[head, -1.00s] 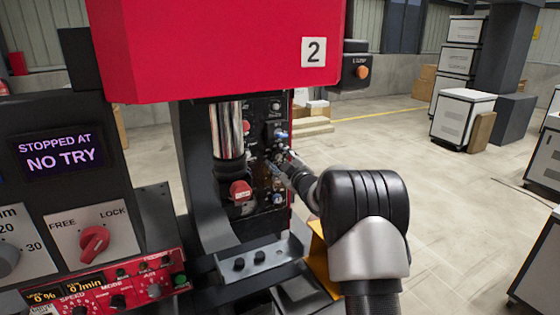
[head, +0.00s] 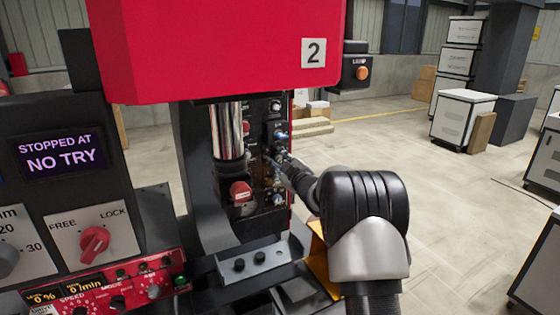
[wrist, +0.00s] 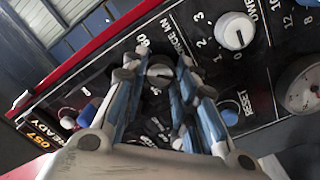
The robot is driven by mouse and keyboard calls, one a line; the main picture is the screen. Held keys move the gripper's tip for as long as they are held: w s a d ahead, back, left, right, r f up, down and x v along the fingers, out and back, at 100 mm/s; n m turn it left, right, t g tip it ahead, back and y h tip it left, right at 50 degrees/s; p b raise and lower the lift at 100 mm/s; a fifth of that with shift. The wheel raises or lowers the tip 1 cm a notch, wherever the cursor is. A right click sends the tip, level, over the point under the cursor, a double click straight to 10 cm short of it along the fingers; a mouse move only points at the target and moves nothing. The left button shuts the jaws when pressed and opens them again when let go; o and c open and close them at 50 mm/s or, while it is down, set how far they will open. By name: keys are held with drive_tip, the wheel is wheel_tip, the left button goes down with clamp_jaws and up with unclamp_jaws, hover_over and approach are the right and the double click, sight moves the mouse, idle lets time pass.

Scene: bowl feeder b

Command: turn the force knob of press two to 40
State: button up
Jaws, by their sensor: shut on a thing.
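Press two (head: 220,45) is the red-headed machine with a "2" plate, and its dark control panel (head: 250,108) is below. The fingers hide much of the scale, and I cannot read the knob's setting. In the head view my gripper (head: 274,163) is at the panel, small and partly hidden by my wrist.
In the wrist view a white knob (wrist: 235,30) is above right, a gauge (wrist: 303,88) at the right edge, and a blue reset button (wrist: 229,113) close to the right finger. A lit display (wrist: 42,135) is lower left. A lamp box (head: 362,68) hangs beside the press.

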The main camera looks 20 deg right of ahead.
drive_tip(key=m+p, duration=0.2)
drive_tip(key=m, duration=0.1)
drive_tip(key=shift+r+m+p, duration=0.15)
drive_tip(key=shift+m+p, duration=0.2)
drive_tip(key=shift+m, duration=0.05)
drive_tip(key=m+p, duration=0.2)
drive_tip(key=m, duration=0.1)
drive_tip(key=shift+m, duration=0.3)
drive_tip(key=m+p, duration=0.2)
drive_tip(key=m, duration=0.1)
drive_tip(key=shift+m+y+p, duration=0.3)
drive_tip(key=shift+y+p, duration=0.1)
drive_tip(key=m+p, duration=0.2)
drive_tip(key=m, duration=0.1)
drive_tip(key=shift+g, duration=0.3)
drive_tip(key=m+p, duration=0.3)
drive_tip(key=m, duration=0.3)
drive_tip(key=shift+d+m+y+p, duration=0.15)
drive_tip(key=shift+m+y+p, duration=0.15)
drive_tip(key=shift+p, duration=0.05)
drive_tip(key=m+p, duration=0.2)
drive_tip(key=m, duration=0.3)
